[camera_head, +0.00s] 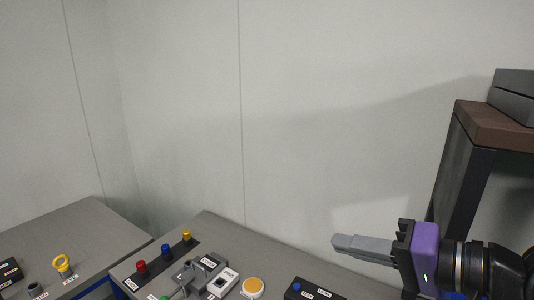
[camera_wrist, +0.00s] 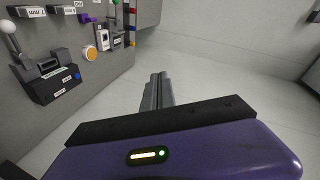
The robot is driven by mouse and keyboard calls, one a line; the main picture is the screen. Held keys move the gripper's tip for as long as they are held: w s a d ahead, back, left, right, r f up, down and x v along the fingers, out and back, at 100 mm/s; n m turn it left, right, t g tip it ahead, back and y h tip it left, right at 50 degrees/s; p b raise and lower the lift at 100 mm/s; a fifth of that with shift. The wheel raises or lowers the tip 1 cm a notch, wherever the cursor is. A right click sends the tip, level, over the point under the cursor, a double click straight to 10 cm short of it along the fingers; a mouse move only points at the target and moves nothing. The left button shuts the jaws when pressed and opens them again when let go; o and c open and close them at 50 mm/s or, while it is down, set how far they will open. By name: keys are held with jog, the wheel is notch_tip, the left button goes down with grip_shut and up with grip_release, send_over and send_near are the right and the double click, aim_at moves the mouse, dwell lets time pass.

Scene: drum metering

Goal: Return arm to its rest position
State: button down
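My gripper (camera_head: 342,243) is at the right of the head view, with its purple housing and grey fingers pointing left. It is held out above the right part of the grey console (camera_head: 225,236). In the wrist view my gripper (camera_wrist: 157,78) has its fingers side by side with no clear gap, and nothing shows between them. The fingertips touch nothing that I can see.
The console carries a red knob (camera_head: 141,267), a blue knob (camera_head: 166,249), an orange button (camera_head: 253,287) and a black box with a blue button (camera_head: 297,286). A dark frame with a brown top (camera_head: 490,125) stands at the right. The pale wall (camera_head: 330,100) is behind.

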notch_tip(320, 180, down, 10)
jog(key=s+a+m+t+h+b, duration=0.1)
jog(key=a+m+t+h+b, duration=0.1)
jog(key=m+t+h, duration=0.35)
jog(key=s+d+f+t+h+b, duration=0.1)
jog(key=s+d+f+h, duration=0.25)
jog(key=s+f, duration=0.85)
jog(key=s+d+f+n, duration=0.1)
jog(key=s+f+n, duration=0.1)
jog(key=s, duration=0.5)
jog(key=s+d+f+n+g+h+b, duration=0.1)
jog(key=s+f+n, duration=0.1)
jog(key=s+n, duration=0.2)
jog(key=s+d+f+n+b, duration=0.1)
jog(key=s+d+f+n, duration=0.1)
jog(key=s, duration=0.9)
jog(key=shift+n+g+h, duration=0.35)
jog(key=shift+n+h, duration=0.05)
jog(key=shift+n, duration=0.35)
jog(key=shift+d+f, duration=0.1)
